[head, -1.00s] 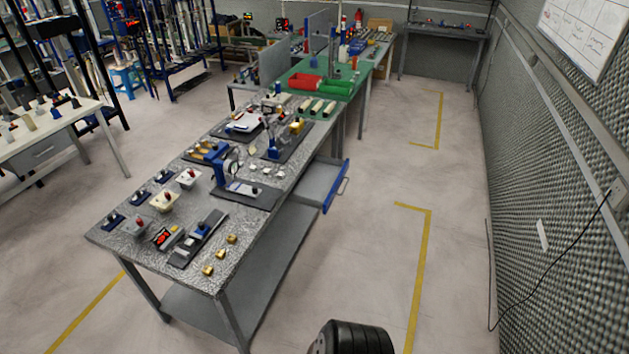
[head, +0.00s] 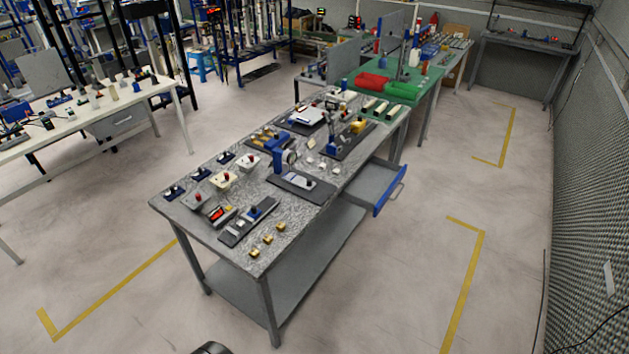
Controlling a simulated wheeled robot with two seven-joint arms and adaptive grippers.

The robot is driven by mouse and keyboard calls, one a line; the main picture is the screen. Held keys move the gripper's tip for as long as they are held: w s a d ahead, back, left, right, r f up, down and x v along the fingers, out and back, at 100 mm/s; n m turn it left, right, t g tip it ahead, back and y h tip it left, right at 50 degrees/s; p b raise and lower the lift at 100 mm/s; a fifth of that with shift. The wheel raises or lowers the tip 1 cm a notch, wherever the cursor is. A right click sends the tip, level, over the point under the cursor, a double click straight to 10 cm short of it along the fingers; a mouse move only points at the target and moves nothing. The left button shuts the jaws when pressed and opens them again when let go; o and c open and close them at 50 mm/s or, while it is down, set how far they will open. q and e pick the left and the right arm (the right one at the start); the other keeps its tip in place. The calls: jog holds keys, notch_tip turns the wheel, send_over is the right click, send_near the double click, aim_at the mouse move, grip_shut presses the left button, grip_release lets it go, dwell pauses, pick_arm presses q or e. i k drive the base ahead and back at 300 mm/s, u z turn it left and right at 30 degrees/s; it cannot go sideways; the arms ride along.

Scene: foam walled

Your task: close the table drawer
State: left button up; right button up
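The table drawer (head: 368,184) is grey with a blue front and stands pulled out from the right side of the grey speckled workbench (head: 228,240). Its blue handle (head: 397,186) faces right. The inside of the drawer looks empty. Neither gripper shows in the head view. A small dark rounded part, probably mine, shows at the bottom edge.
Tools, small yellow blocks (head: 267,240) and a blue press (head: 279,160) stand on the bench. A green-topped table (head: 430,85) adjoins behind it. A foam wall (head: 590,210) runs along the right. The floor right of the drawer is clear, with yellow markings (head: 468,280).

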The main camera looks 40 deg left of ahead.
aim_at(372, 187)
jog(key=u, duration=0.9)
jog(key=i, duration=0.35)
